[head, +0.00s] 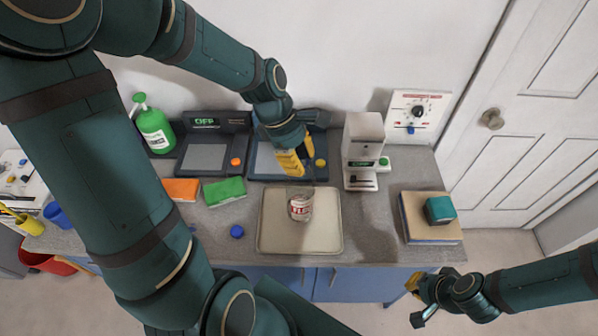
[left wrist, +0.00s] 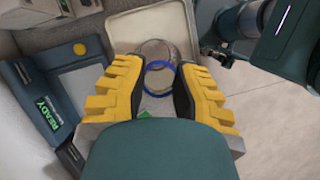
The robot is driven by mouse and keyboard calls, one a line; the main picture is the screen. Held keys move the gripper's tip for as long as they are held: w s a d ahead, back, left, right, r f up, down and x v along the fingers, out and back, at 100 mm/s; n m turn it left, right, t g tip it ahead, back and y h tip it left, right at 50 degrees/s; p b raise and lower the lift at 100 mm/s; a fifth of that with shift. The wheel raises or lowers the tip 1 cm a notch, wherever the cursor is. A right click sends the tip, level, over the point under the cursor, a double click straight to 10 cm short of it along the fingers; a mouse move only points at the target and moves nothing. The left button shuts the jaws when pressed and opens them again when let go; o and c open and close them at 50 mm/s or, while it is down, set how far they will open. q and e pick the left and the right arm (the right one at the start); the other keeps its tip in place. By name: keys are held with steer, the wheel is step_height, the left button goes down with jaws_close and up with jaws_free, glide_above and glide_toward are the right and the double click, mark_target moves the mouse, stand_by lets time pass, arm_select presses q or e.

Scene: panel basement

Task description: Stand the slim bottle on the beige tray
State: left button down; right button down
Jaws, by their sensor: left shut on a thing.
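The beige tray (head: 270,240) lies on the counter, and its pale surface also shows in the left wrist view (left wrist: 122,28). A clear round vessel with red lettering (head: 300,206) stands on or just over it. My left gripper (head: 303,172) is above the tray's back edge, yellow fingers pointing down. In the left wrist view a blue-ringed round end, seemingly of the slim bottle (left wrist: 158,66), is between its fingertips (left wrist: 160,72). I cannot tell whether the lettered vessel is part of it. My right gripper (head: 417,300) is open and empty at the lower right, off the counter.
Two dark pads, the left one (head: 202,156), stand behind the tray. A white dispenser (head: 362,150) is at the back right. A teal block (head: 440,209) rests on a book (head: 420,230). Orange (head: 180,190) and green (head: 224,191) blocks and a blue ball (head: 237,231) are left.

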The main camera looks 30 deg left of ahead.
mark_target(300, 188)
arm_select(q)
step_height(300, 188, down, 4)
steer(key=shift+r, duration=0.2)
steer(key=shift+f, duration=0.1)
steer(key=c, duration=0.9)
jaws_free()
steer(key=shift+o, duration=0.2)
